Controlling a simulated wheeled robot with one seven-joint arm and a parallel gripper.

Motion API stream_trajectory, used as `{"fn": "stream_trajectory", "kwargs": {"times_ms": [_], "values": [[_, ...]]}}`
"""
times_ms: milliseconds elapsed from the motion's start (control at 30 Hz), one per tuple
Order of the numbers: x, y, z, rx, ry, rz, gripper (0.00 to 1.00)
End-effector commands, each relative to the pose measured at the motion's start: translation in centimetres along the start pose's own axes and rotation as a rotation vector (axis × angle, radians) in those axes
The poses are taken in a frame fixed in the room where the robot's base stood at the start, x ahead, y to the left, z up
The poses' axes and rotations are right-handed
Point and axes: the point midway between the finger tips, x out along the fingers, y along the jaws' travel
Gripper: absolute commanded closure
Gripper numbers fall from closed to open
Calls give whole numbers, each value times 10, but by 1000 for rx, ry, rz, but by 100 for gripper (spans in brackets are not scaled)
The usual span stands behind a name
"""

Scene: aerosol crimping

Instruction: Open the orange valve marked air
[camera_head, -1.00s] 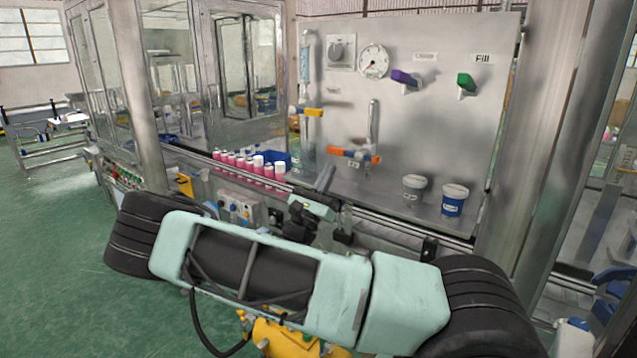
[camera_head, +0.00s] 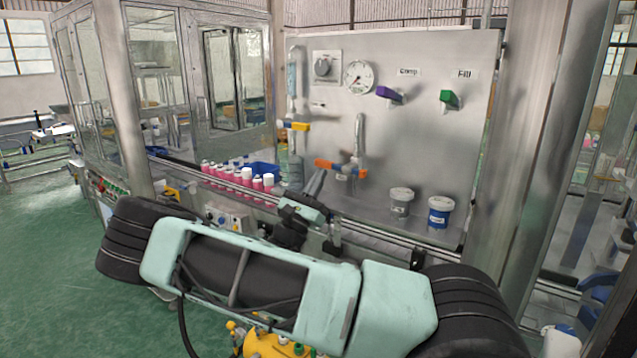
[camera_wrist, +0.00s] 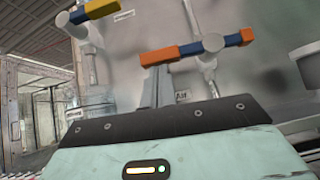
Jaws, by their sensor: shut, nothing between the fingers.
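The orange valve (camera_head: 328,166) is on the steel panel, low and left of the middle. Its lever has a blue middle and lies nearly horizontal, across its upright pipe. My gripper (camera_head: 316,180) is shut and empty, pointing up at the panel. In the wrist view its grey fingers (camera_wrist: 155,80) end just below or in front of the lever's left orange end; I cannot tell whether they touch.
A yellow-handled valve (camera_head: 298,126) is up to the left. Purple (camera_head: 388,93) and green (camera_head: 448,98) handles are at upper right. Pink cans (camera_head: 235,176) stand lower left. Grey (camera_head: 401,201) and blue (camera_head: 438,212) tubs are at lower right. A rail (camera_head: 390,238) runs below the panel.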

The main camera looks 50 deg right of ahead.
Motion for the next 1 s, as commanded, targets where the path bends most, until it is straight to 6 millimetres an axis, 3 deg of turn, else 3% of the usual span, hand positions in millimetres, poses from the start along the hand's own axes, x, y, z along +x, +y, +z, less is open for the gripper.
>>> {"fn": "stream_trajectory", "kwargs": {"times_ms": [367,1000], "values": [[7,6,8,106,-2,-103,100],[40,8,40,529,-1,-528,100]]}}
